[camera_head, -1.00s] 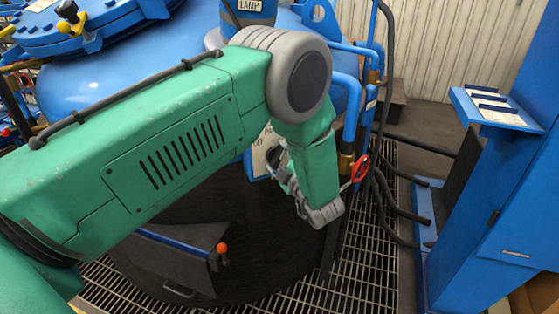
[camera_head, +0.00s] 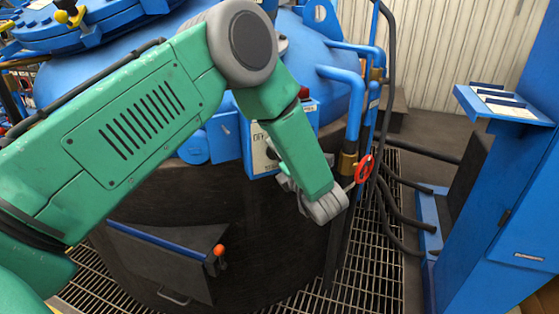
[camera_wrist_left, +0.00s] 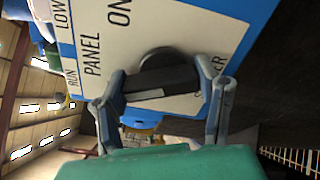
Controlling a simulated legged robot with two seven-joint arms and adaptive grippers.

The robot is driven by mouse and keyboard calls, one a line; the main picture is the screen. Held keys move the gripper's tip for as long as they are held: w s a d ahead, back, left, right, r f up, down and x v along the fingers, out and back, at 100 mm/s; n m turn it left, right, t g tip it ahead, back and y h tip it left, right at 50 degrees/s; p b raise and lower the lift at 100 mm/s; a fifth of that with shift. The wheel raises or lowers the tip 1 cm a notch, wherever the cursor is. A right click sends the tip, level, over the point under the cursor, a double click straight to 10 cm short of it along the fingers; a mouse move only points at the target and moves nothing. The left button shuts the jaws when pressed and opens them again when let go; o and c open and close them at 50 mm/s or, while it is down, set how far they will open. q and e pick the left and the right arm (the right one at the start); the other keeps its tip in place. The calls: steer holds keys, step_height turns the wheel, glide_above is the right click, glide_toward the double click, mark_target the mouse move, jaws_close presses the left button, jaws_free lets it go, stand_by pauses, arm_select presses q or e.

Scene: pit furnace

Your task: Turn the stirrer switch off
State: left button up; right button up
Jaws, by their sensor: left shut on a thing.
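The switch panel (camera_head: 260,152) is a white-faced blue box on the side of the big vessel, partly hidden by my left arm. In the left wrist view, the panel face (camera_wrist_left: 115,55) appears rotated and carries the words "PANEL", "ON", "RUN" and "LOW". A black switch knob (camera_wrist_left: 165,82) sits between my left gripper's two fingers, beside a partly covered label ending in "R". My left gripper (camera_wrist_left: 168,92) is shut on this knob. In the head view, the left gripper (camera_head: 284,180) is mostly hidden behind my green forearm. My right gripper is not in view.
A red valve wheel (camera_head: 364,169) and blue pipes (camera_head: 345,90) stand close to the right of my left wrist. Black hoses run beside them. A hopper with an orange knob (camera_head: 219,250) lies below.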

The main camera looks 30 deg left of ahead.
arm_select(q)
steer(key=shift+s+f+n+b, duration=0.15)
steer(key=shift+f+n+b, duration=0.1)
steer(key=shift+n+b, duration=0.65)
steer(key=shift+s+f+n+b, duration=0.1)
steer(key=shift+f+n+b, duration=0.15)
steer(key=shift+n+b, duration=0.6)
steer(key=shift+n, duration=0.25)
steer(key=o, duration=1.2)
steer(key=shift+c, duration=0.2)
steer(key=shift+w+r, duration=0.15)
steer(key=shift+d+r, duration=0.1)
steer(key=shift+d, duration=0.2)
steer(key=v, duration=1.1)
steer(key=shift+d, duration=0.25)
